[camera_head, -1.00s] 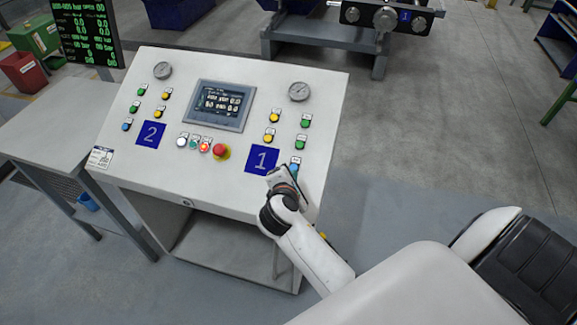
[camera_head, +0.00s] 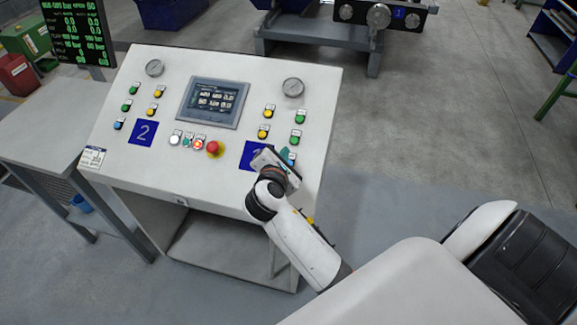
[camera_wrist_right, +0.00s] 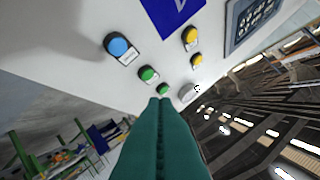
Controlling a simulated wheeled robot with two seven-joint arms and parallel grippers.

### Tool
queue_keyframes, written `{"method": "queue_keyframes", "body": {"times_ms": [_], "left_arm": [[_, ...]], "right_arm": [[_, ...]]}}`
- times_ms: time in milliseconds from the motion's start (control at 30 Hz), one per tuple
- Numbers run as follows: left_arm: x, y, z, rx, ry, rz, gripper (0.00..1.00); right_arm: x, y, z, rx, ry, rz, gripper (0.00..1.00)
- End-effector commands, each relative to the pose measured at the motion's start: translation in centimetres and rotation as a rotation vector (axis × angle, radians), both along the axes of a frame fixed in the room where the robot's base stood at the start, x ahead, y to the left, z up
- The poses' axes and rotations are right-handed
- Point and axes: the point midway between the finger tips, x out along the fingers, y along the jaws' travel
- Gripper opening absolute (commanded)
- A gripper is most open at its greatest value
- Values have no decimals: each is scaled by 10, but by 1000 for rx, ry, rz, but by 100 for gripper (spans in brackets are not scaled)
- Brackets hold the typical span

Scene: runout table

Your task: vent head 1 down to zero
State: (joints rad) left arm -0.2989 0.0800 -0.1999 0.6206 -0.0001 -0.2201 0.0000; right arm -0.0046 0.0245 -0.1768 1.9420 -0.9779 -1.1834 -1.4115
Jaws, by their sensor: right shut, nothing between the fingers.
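The sloped white control panel (camera_head: 225,160) fills the middle of the head view. The blue label for head 1 (camera_head: 250,155) is on its right side, partly covered by my right gripper (camera_head: 284,155). Above it are yellow buttons (camera_head: 263,131), green buttons (camera_head: 296,136) and a round gauge (camera_head: 293,87). In the right wrist view the blue button (camera_wrist_right: 118,46) is left of the teal fingers (camera_wrist_right: 160,101), beyond their tips. These are shut and empty, pointing toward the green buttons (camera_wrist_right: 149,74); contact with the panel cannot be told. My left gripper is out of view.
The panel's screen (camera_head: 213,102) and red emergency button (camera_head: 214,149) lie left of head 1. Head 2's label (camera_head: 143,132) and buttons are on the far left. A grey side table (camera_head: 50,125) adjoins the panel. Open floor lies to the right.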

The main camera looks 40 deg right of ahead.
Motion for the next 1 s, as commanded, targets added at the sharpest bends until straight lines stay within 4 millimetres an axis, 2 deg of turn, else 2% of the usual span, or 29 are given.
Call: {"method": "queue_keyframes", "body": {"times_ms": [33, 400, 633, 1000], "left_arm": [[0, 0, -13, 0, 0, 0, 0], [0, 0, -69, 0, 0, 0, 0], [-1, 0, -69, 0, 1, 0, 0], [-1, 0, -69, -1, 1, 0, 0]], "right_arm": [[2, -2, -11, -1, -2, -1, 0], [13, -15, -51, 1, -2, -1, 0], [19, -23, -65, 0, 0, -1, 0], [20, -24, -67, 0, 0, 0, 0]]}}
